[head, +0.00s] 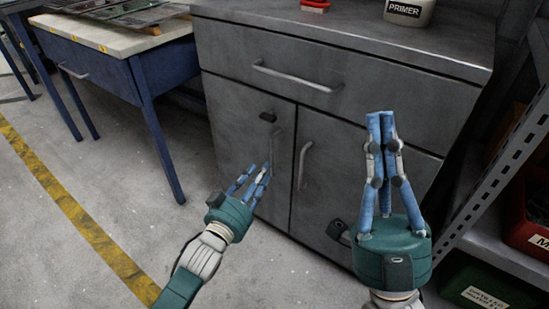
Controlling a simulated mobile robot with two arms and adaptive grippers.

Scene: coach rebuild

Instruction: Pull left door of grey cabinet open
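The grey cabinet (330,105) stands ahead with a wide drawer above two doors. Its left door (232,130) looks shut, flush with the right door (325,190). The left door's vertical bar handle (274,145) is near its right edge. My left gripper (259,168) is open, its fingers spread, with its fingertips at the lower end of that handle. I cannot tell whether they touch it or stand around it. My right gripper (380,115) points up in front of the right door, its fingertips together and nothing visible between them.
A blue workbench (110,65) stands at the left. A metal rack (500,170) with a red bin (530,215) and a green bin (480,290) is close at the right. A primer container (408,12) is on the cabinet top. Floor at the lower left is clear.

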